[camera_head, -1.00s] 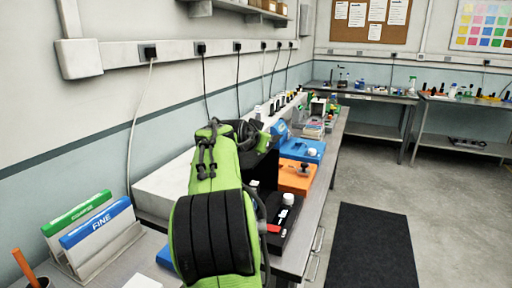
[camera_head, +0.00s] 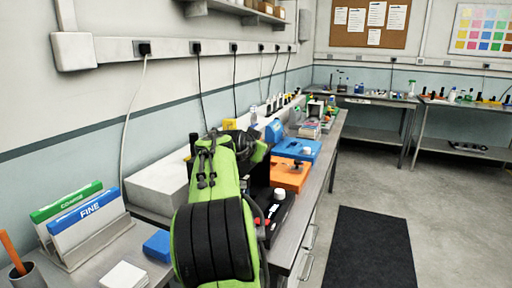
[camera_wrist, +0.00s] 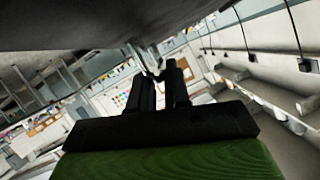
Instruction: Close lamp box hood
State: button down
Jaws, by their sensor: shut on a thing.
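The lamp box appears to be the black unit (camera_head: 258,190) on the bench, partly hidden behind my green and black arm. In the wrist view a broad dark surface (camera_wrist: 70,28), which may be the hood, fills the upper left above my gripper. My gripper (camera_wrist: 160,72) has its two dark fingers close together at a small pale metallic piece (camera_wrist: 150,58) just under that surface. The gripper is shut on this piece, which I cannot name for certain. In the head view my arm hides the fingertips, and the hood's angle cannot be told.
An orange box (camera_head: 289,175) and a blue box (camera_head: 298,149) stand farther along the bench. A white block (camera_head: 155,185) lies along the wall. A card rack (camera_head: 88,235), a blue block (camera_head: 158,246) and a pencil cup (camera_head: 28,277) are at left.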

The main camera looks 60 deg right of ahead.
jog(key=shift+s+f, duration=0.15)
jog(key=shift+f, duration=0.3)
jog(key=c, duration=1.2)
grip_release()
jog(key=shift+r, duration=0.1)
jog(key=shift+o, duration=0.2)
jog(key=shift+r, duration=0.1)
jog(key=shift+a+r, duration=0.15)
jog(key=shift+a, duration=0.1)
jog(key=p+v, duration=0.2)
jog(key=v, duration=1.3)
